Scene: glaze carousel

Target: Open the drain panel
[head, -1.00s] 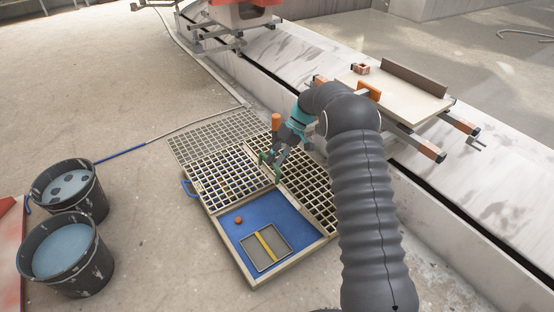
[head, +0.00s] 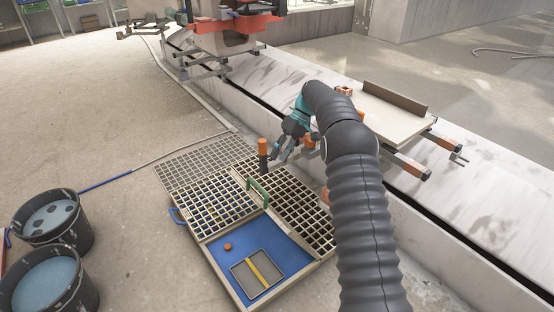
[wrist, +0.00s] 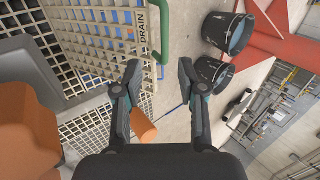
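A panel marked DRAIN (wrist: 141,25), with pale bars and blue behind it, shows at the top of the wrist view. A green bar handle (wrist: 164,32) runs along its right side. In the head view the green handle (head: 258,192) stands up at the seam between the left grid (head: 222,195) and the right grid (head: 293,205) of a wooden frame. The grids look flat; I cannot tell which one carries the handle. My gripper (head: 279,157) is open and empty, above and apart from the handle. Its spread fingers also show in the wrist view (wrist: 160,80).
An orange-topped post (head: 264,146) stands close to my gripper. A blue compartment (head: 280,245) holds an orange ball (head: 228,246) and a small tray (head: 258,270). The carousel arm with a board (head: 385,112) is at right.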

